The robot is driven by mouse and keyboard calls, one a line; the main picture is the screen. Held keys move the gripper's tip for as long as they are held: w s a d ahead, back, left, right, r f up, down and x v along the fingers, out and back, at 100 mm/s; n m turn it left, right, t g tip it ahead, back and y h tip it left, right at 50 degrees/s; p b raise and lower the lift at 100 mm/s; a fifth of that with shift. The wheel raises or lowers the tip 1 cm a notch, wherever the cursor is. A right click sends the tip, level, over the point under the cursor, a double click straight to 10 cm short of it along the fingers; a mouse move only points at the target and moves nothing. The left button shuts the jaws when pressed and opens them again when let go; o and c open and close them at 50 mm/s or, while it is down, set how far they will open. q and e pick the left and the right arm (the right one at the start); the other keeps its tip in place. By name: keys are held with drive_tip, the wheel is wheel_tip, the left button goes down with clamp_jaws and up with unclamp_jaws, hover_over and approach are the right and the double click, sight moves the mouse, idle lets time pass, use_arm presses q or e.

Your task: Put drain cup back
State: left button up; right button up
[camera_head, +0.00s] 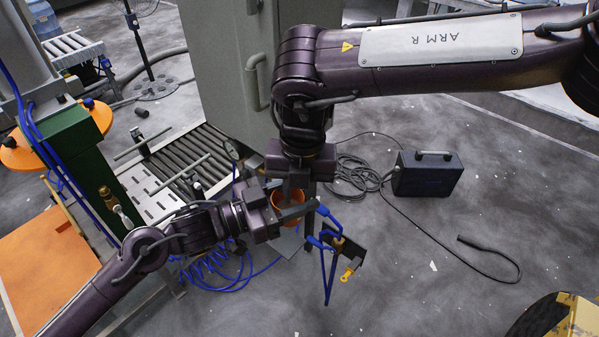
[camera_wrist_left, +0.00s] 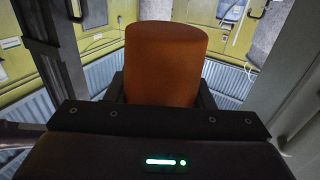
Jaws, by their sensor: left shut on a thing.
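The orange drain cup (camera_head: 289,200) is partly hidden by my grippers in the head view. In the left wrist view the cup (camera_wrist_left: 166,62) stands large between the two dark fingers. My left gripper (camera_head: 299,211) is shut on the cup from the left side, and its fingers (camera_wrist_left: 160,88) flank the cup's lower part. My right gripper (camera_head: 296,186) points down from above, very close to the cup and to my left gripper. Its fingertips are mostly hidden, so I cannot tell whether it is open.
A dark box (camera_head: 427,173) with cables lies on the floor to the right. A roller conveyor (camera_head: 190,155) and a grey cabinet (camera_head: 228,60) stand behind. Blue coiled hose lies left of the cup.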

drive_tip(key=shift+f, duration=0.55)
drive_tip(key=c, duration=0.4)
drive_tip(key=shift+a, duration=0.15)
clamp_jaws()
use_arm(q)
drive_tip(key=o, duration=1)
drive_tip(key=shift+s, duration=0.1)
drive_tip(key=shift+c, duration=0.2)
drive_tip(key=shift+o, duration=0.4)
